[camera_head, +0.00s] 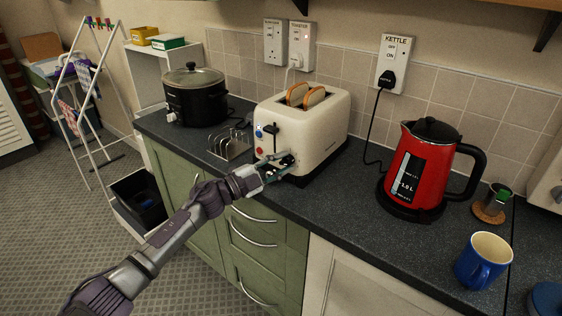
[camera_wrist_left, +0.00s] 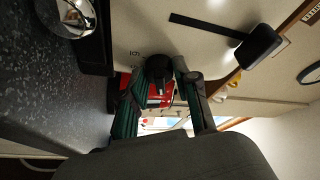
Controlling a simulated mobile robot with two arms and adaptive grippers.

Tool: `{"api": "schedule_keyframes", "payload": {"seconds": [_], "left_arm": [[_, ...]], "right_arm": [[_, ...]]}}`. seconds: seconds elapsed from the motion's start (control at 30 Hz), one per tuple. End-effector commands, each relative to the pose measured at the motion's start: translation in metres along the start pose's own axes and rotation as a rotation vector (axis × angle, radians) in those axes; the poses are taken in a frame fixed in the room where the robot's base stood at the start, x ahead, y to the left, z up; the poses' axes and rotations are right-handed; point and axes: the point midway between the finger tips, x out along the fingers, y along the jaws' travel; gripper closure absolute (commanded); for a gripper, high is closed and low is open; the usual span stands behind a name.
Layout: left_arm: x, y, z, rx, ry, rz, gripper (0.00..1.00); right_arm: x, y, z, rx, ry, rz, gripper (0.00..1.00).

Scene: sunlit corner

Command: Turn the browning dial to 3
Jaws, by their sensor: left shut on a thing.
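The cream toaster (camera_head: 322,128) stands on the dark counter with two slices of bread (camera_head: 305,96) in its top slots. My left gripper (camera_head: 284,162) is at the lower part of the toaster's front and covers the dial there in the head view. In the left wrist view, the black browning dial (camera_wrist_left: 159,67) sits between the two fingertips of my left gripper (camera_wrist_left: 162,72), and the gripper is shut on it. A small printed number shows beside the dial, but the dial's setting cannot be read. The toaster's black lever (camera_wrist_left: 259,46) is at upper right. My right gripper is not in view.
A wire toast rack (camera_head: 230,146) stands close left of the gripper. A black slow cooker (camera_head: 196,100) is further left. A red kettle (camera_head: 408,172) stands right of the toaster, with a blue mug (camera_head: 480,262) beyond.

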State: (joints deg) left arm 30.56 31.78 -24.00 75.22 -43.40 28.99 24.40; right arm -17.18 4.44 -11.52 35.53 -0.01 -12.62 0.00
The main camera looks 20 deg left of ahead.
Motion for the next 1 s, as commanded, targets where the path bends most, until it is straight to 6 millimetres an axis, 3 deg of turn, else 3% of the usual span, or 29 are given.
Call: {"api": "schedule_keyframes", "payload": {"seconds": [0.3, 0.87, 0.9, 1.0], "left_arm": [[0.0001, -0.0005, -0.0003, 0.117, -0.008, 0.049, 1.00], [-0.0001, 0.0003, 0.0001, 0.141, -0.009, 0.059, 1.00], [0.0000, 0.0003, 0.0000, 0.141, -0.009, 0.059, 0.64], [0.0000, 0.0002, 0.0000, 0.141, -0.009, 0.058, 0.48]], "right_arm": [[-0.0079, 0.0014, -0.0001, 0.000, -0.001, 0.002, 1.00], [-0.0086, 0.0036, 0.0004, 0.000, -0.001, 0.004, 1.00], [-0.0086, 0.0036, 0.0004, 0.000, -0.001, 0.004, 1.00], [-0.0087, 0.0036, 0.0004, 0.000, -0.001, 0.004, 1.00]]}}
